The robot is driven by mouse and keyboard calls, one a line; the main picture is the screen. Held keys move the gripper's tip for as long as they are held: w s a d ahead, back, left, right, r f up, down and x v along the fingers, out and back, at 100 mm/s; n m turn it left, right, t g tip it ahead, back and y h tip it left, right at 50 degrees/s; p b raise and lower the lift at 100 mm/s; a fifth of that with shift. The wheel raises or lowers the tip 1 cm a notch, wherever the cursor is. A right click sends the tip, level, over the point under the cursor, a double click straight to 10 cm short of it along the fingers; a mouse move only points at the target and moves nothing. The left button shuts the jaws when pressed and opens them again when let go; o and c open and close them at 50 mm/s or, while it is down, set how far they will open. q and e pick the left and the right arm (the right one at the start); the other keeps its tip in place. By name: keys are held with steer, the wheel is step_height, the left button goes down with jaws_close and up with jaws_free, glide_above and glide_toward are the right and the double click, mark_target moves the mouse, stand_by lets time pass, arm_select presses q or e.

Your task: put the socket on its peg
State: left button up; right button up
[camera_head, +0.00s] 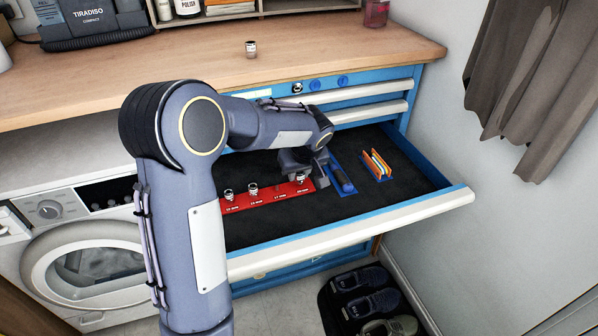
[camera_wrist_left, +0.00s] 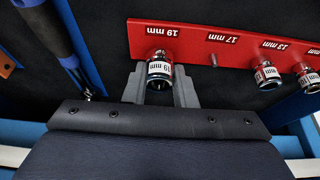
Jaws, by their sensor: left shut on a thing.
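A red socket rail (camera_head: 240,203) lies in the open drawer; it also shows in the wrist view (camera_wrist_left: 190,38). My left gripper (camera_head: 305,170) is over the rail's right end, pointing down. In the wrist view its fingers (camera_wrist_left: 159,88) are shut on a chrome socket marked 19 mm (camera_wrist_left: 159,66), at the rail's 19 mm label. Whether this socket is fully down on its peg is hidden. The 17 mm peg (camera_wrist_left: 214,60) is bare. Two more sockets (camera_wrist_left: 267,75) (camera_wrist_left: 306,76) stand along the rail. Another small socket (camera_head: 251,49) stands on the worktop. My right gripper is not in view.
A blue-handled tool (camera_head: 341,178) lies close right of my gripper, with an orange card-like set (camera_head: 377,165) beyond it. The drawer's front edge (camera_head: 400,212) and the worktop (camera_head: 340,57) bound the space.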

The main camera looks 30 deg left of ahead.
arm_select(q)
steer(key=shift+f+b, duration=0.4)
steer(key=shift+f, duration=0.1)
steer(key=o, duration=1.1)
steer(key=p+v, duration=0.1)
steer(key=v, duration=0.7)
